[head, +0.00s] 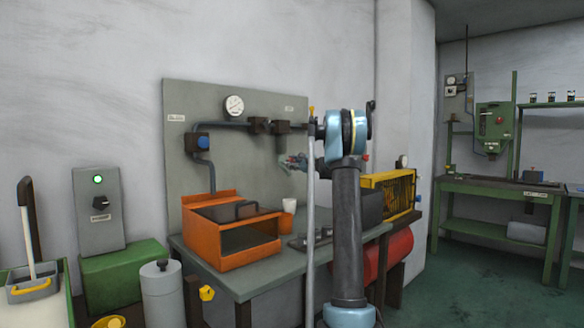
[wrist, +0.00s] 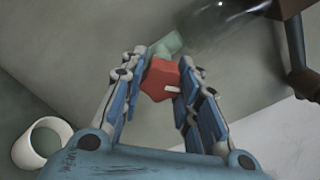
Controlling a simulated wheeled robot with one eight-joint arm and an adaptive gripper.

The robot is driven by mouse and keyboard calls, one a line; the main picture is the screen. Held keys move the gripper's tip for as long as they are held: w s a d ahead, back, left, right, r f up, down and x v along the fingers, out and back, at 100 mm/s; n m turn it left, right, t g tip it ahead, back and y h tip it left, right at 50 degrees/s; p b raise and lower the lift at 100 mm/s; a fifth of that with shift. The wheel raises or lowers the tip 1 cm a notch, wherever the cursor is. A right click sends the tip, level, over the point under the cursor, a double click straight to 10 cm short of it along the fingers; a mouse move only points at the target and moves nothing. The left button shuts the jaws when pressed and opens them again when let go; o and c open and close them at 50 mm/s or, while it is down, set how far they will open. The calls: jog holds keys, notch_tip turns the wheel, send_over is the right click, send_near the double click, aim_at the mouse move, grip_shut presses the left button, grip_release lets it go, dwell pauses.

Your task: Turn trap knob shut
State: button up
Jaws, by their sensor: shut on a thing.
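The red trap knob (wrist: 163,80) has flat faces and a short white mark on its lower right. In the wrist view it sits between the fingers of my gripper (wrist: 167,84), which is shut on it. A pale green fitting (wrist: 168,44) shows just behind the knob, beside a clear bowl (wrist: 225,28). In the head view my gripper (head: 292,162) is at the grey panel, below the dark pipe blocks. The knob is too small and covered to make out there.
A gauge (head: 234,105) and pipe (head: 230,126) are on the panel (head: 240,165). A yellow caged machine (head: 400,190) stands right.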

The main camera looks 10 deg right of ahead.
jog(key=n, duration=0.4)
jog(key=shift+n, duration=0.3)
jog(key=n, duration=0.4)
jog(key=shift+n, duration=0.3)
jog(key=o, duration=1.1)
jog(key=shift+d, duration=0.1)
jog(key=v, duration=1.1)
jog(key=shift+s+d, duration=0.2)
jog(key=shift+s, duration=0.05)
